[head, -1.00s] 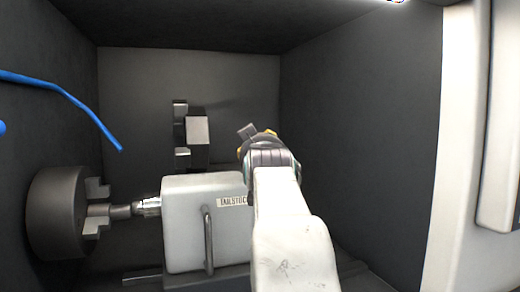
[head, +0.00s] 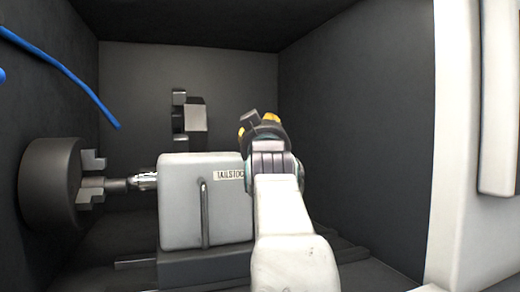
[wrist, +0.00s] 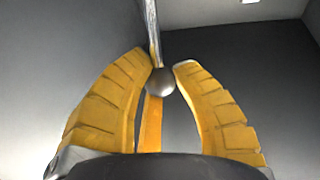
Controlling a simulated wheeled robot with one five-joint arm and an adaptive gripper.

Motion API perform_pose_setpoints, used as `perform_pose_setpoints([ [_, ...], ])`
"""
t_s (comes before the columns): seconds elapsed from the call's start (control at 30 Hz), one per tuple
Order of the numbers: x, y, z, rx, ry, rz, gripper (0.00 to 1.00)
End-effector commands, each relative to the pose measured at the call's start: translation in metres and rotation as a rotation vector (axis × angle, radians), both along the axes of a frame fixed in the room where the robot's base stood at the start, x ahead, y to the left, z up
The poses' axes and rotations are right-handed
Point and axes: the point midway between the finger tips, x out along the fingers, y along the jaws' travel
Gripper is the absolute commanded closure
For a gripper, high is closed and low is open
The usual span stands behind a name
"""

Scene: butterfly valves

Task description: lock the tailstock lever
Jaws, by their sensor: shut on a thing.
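The tailstock (head: 180,200) is a pale grey block with a "TAILSTOCK" label, standing on a dark base in the head view. In the wrist view, the tailstock lever (wrist: 153,30) is a thin metal rod ending in a round dark ball knob (wrist: 160,82). My gripper (wrist: 163,68) has yellow fingers, with the knob between their tips, shut on it. In the head view my gripper (head: 258,122) is right of and above the tailstock's top, mostly hidden by my own wrist. I cannot make out the lever there.
A dark round chuck (head: 48,185) is at the left, with a bar running to the tailstock. A vertical bar handle (head: 204,215) is on the block's front. A jawed fixture (head: 188,117) is on the back wall. A blue hose (head: 65,72) hangs upper left. Dark walls enclose the space.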

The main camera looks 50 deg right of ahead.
Motion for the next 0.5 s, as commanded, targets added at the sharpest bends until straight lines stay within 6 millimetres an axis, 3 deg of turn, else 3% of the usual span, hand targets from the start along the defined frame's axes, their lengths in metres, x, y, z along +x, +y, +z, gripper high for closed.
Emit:
perform_pose_setpoints([
  [0.03, -0.002, 0.002, -0.012, -0.013, -0.022, 0.001, 1.0],
  [0.5, -0.017, 0.008, -0.019, -0.101, -0.178, 0.008, 1.0],
])
